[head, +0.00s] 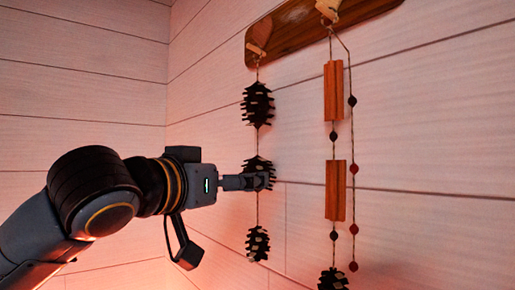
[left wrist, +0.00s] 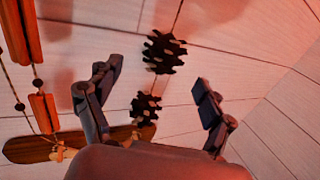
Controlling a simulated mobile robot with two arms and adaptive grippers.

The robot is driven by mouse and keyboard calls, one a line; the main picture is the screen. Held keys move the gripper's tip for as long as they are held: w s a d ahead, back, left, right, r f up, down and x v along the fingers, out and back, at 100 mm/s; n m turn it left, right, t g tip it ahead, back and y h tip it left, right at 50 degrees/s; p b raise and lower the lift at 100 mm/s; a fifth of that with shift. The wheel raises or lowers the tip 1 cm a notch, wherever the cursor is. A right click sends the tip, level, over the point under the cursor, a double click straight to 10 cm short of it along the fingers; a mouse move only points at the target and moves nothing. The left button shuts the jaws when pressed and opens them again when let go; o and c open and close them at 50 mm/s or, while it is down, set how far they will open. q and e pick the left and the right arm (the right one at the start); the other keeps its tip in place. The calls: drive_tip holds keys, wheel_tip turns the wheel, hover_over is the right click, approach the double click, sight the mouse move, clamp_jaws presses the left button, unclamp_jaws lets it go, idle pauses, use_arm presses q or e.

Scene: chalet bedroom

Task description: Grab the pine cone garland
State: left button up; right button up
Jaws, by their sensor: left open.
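The pine cone garland, with several dark cones on a string, hangs from a peg on the wall board. In the head view its middle cone (head: 258,163) is partly covered by my left gripper (head: 262,181). The upper cone (head: 257,104) and lower cone (head: 257,243) show clear of it. In the left wrist view, turned upside down, my left gripper (left wrist: 157,76) is open. One cone (left wrist: 163,52) and another cone (left wrist: 146,108) appear between its fingers. I cannot tell whether the fingers touch the garland. My right gripper is not in view.
A wooden peg board (head: 300,35) is fixed to the pale plank wall. A second garland with orange-brown blocks (head: 334,90), red beads and a cone at its bottom hangs to the right. In the head view, the wall left of the pine cone garland is bare.

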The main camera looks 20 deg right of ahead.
sight(258, 152)
use_arm(q)
drive_tip(key=p+x, duration=0.1)
drive_tip(key=x, duration=0.1)
drive_tip(key=p+x, duration=0.1)
drive_tip(key=x, duration=0.1)
drive_tip(key=p+x, duration=0.1)
drive_tip(key=x, duration=0.2)
drive_tip(key=shift+w+a+r, duration=0.25)
drive_tip(key=shift+a, duration=0.05)
drive_tip(key=shift+w+d+f, duration=0.15)
drive_tip(key=shift+w+d, duration=0.2)
drive_tip(key=shift+d, duration=0.05)
drive_tip(key=shift+a, duration=0.1)
drive_tip(key=shift+s, duration=0.1)
drive_tip(key=c, duration=1.3)
